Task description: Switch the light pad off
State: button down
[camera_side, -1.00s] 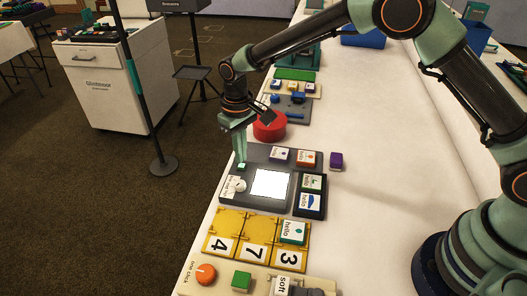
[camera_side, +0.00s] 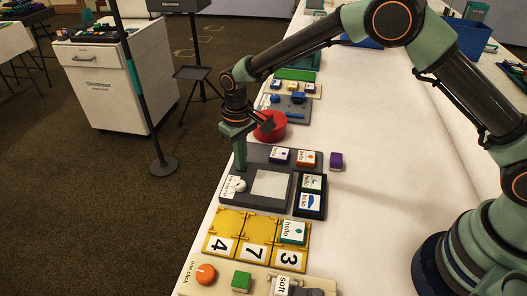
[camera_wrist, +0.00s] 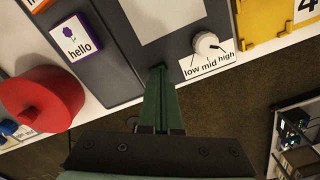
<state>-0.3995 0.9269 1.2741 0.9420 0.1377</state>
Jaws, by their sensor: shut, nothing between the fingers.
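The light pad (camera_side: 270,184) is a square panel set in a dark grey board (camera_side: 258,153). It is now dull grey and unlit; it also shows, pale and cut off, at the top of the wrist view (camera_wrist: 165,15). A white dial (camera_side: 238,185) marked low, mid, high sits at its left; the wrist view shows the dial (camera_wrist: 207,43) too. My gripper (camera_side: 240,167) is shut and empty, pointing down at the board's left edge beside the dial. In the wrist view its fingertips (camera_wrist: 160,70) hide what lies under them. I cannot tell whether they touch it.
A red round thing (camera_side: 268,127) stands just behind the board. A purple block (camera_side: 336,160) stands on the table to the right. Yellow number tiles (camera_side: 232,221) lie in front.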

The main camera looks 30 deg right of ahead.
jog(key=shift+f, duration=0.45)
jog(key=shift+s+r, duration=0.1)
jog(key=shift+r, duration=3.05)
